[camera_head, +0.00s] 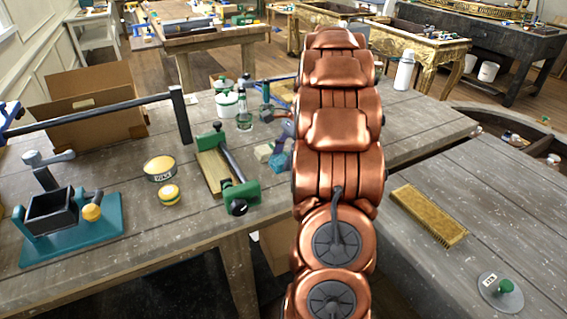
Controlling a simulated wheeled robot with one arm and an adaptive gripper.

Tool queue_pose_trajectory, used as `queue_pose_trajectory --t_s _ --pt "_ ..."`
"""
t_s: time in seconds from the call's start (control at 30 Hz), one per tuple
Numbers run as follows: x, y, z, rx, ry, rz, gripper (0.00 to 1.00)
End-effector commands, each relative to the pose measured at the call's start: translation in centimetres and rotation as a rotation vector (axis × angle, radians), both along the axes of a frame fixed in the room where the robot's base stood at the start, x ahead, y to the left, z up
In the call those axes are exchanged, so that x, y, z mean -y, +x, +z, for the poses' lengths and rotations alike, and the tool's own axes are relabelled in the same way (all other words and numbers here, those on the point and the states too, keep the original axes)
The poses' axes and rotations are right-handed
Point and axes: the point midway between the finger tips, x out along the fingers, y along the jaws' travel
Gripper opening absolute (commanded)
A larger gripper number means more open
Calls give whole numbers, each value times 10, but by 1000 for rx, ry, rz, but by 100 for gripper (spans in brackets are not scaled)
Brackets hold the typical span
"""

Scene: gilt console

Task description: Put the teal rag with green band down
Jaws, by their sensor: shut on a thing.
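My copper arm rises through the middle of the head view and hides most of my gripper (284,130). Only a dark grey part of it shows at the arm's left edge, above the workbench (135,225). Just below it is a small blue-teal bundle, which looks like the teal rag (279,159). My gripper is shut on it. The green band cannot be made out, and I cannot tell whether the rag touches the bench top.
A green-ended clamp (240,196), yellow tins (160,168), a teal-based vice (70,228) and a cardboard box (95,105) stand left on the bench. A brush (428,216) and a green-knobbed disc (501,290) lie on the right table, otherwise mostly clear.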

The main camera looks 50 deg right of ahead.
Motion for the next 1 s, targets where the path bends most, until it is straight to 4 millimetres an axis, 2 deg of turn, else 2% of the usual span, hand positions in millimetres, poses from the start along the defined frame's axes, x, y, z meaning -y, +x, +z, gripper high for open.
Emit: queue_pose_trajectory --t_s 0.23,0.6,0.63,0.87,1.0 --pt "0 0 -25 -1 1 -1 29" --pt "0 0 -29 0 0 1 29" --pt "0 0 -29 1 0 0 59" --pt "0 0 -29 0 0 0 82" --pt "0 0 -29 0 0 1 82"
